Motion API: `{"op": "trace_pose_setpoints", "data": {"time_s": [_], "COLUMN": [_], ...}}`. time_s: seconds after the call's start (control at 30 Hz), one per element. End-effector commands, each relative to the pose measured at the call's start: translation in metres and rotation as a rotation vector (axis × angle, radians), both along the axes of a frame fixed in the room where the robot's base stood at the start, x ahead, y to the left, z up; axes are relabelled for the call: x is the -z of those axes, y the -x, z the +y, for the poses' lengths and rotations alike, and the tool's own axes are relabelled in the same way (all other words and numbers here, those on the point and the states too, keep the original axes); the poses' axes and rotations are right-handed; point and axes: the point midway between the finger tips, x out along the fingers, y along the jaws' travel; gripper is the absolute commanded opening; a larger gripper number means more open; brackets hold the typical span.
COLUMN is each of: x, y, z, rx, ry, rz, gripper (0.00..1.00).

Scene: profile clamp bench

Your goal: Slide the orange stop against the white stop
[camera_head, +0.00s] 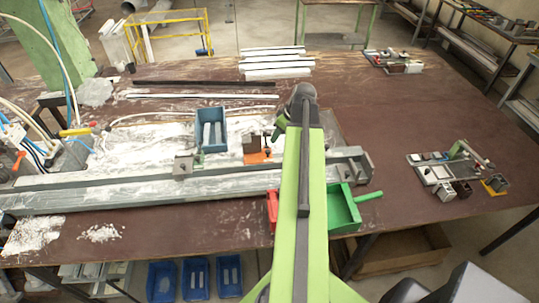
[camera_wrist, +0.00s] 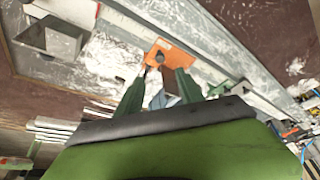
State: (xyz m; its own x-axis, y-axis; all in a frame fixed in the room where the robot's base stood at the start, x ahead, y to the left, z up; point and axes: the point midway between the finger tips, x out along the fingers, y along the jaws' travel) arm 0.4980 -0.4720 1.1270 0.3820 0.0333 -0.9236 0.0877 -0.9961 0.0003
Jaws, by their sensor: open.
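The orange stop (camera_head: 258,156), an orange plate with a dark block, sits on the metal rail (camera_head: 130,190) left of my arm. In the wrist view the orange stop (camera_wrist: 178,60) with its dark knob lies just beyond my fingertips. A pale grey stop (camera_head: 183,166), apparently the white stop, sits further left on the rail, with a clear gap between the two. My gripper (camera_wrist: 165,74) is open, its two green fingers apart with nothing held. I cannot tell its exact height above the orange stop. In the head view my arm hides most of the gripper.
A blue bin (camera_head: 210,131) stands behind the rail between the stops. A green bin (camera_head: 343,208) and a red piece (camera_head: 272,208) are at the rail's front right. White strips (camera_head: 275,62) lie at the back.

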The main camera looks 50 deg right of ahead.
Motion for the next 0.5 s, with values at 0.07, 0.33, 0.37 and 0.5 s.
{"op": "trace_pose_setpoints", "data": {"time_s": [0.07, 0.33, 0.37, 0.5], "x": [0.028, 0.082, 0.088, 0.112], "y": [-0.007, -0.030, -0.032, -0.043], "z": [0.000, 0.002, 0.002, 0.003], "rx": [-0.001, -0.001, 0.000, 0.001], "ry": [0.000, -0.001, 0.000, 0.000], "rz": [0.000, 0.000, 0.000, 0.000], "gripper": [0.44, 0.44, 0.44, 0.44]}}
